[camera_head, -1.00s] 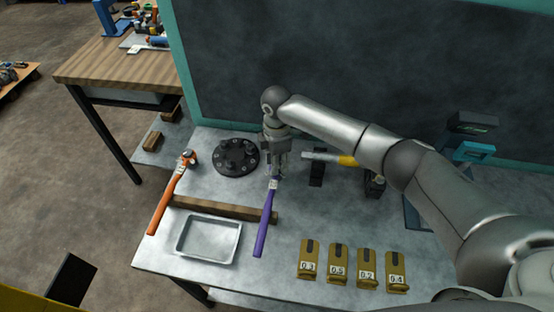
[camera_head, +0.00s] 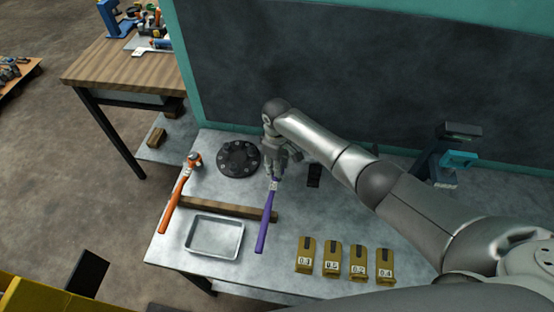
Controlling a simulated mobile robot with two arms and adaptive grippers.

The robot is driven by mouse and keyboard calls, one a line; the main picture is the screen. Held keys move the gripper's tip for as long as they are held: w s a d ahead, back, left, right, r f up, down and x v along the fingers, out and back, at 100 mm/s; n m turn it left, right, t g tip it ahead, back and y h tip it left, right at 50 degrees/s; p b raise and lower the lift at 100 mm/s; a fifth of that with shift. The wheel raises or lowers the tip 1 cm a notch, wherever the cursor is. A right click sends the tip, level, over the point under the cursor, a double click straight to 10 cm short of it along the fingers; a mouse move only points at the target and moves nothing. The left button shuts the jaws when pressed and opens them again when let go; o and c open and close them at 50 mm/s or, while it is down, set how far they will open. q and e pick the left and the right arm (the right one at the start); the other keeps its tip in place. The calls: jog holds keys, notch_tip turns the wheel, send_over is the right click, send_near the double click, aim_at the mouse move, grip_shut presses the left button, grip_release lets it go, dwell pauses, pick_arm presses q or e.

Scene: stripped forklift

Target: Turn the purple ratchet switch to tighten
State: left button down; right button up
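The purple ratchet (camera_head: 266,219) lies on the grey worktable, its handle toward the front edge and its head end toward the back, across a wooden strip. My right gripper (camera_head: 274,172) points down at the head end of the ratchet. The gripper covers that end, so the switch cannot be made out. The fingers are small and partly hidden, and I cannot tell whether they are open or shut, or whether they touch the ratchet. My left gripper is not in view.
An orange ratchet (camera_head: 176,200) lies to the left. A black bolted flange (camera_head: 239,158) is left of my gripper. A metal tray (camera_head: 215,235) and several yellow numbered holders (camera_head: 332,260) are near the front. A dark panel (camera_head: 350,85) stands behind.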

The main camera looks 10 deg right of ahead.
jog(key=m+p, duration=0.2)
jog(key=m, duration=0.1)
jog(key=shift+r+m, duration=0.15)
jog(key=shift+m, duration=0.25)
jog(key=shift+m+p, duration=0.65)
jog(key=shift+m, duration=1.15)
jog(key=o, duration=1.1)
jog(key=shift+c, duration=0.2)
notch_tip(320, 180, up, 12)
